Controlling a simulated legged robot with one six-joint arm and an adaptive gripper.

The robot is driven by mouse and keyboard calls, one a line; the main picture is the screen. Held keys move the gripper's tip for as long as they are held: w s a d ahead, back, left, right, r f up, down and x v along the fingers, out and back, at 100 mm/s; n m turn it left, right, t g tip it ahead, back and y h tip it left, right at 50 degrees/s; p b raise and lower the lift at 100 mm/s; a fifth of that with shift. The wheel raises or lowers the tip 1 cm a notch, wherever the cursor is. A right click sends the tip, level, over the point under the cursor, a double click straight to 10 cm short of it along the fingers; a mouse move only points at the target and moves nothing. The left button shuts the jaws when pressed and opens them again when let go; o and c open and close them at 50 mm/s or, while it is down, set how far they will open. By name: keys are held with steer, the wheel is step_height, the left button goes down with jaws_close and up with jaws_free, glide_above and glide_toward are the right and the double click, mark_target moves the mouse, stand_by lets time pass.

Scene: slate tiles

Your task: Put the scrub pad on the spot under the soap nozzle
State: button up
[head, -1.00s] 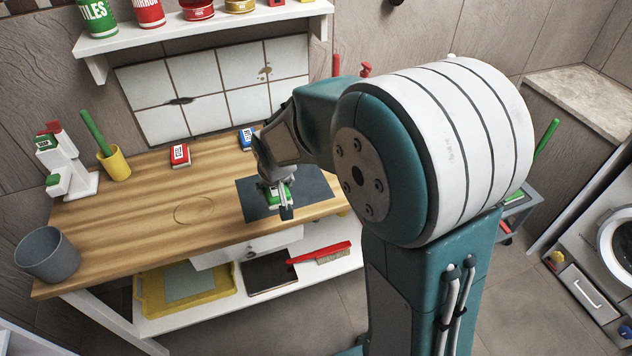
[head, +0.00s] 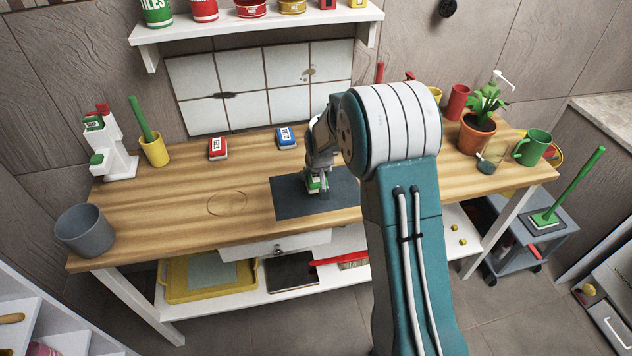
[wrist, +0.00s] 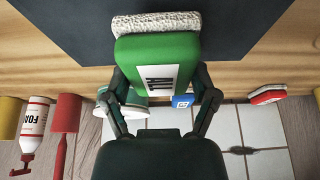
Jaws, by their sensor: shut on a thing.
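The scrub pad (head: 313,184) is a green block with a white label; its pale, rough scrubbing layer shows in the wrist view (wrist: 156,60). My gripper (head: 319,184) is shut on the pad, one finger at each side in the wrist view (wrist: 158,92). It holds the pad at the dark mat (head: 290,203); I cannot tell whether the pad touches it. A white dispenser-like stand (head: 117,150) with red and green parts is at the bench's far left. I cannot make out a marked spot under its nozzle.
A red block (head: 218,148) and a blue block (head: 287,137) lie behind the mat. A yellow cup (head: 154,150) with a green-handled tool and a grey cup (head: 84,230) stand left. A faint ring (head: 227,203) marks clear wood. A plant pot (head: 477,134) stands right.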

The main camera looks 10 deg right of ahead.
mark_target(317, 181)
step_height(317, 181, down, 3)
steer(key=shift+w+a+r, duration=0.1)
steer(key=shift+a+r, duration=0.05)
steer(key=shift+r, duration=0.05)
steer(key=shift+f, duration=0.35)
steer(key=shift+d, duration=0.45)
steer(key=o, duration=0.8)
steer(key=shift+o, duration=0.5)
steer(key=shift+a, duration=0.3)
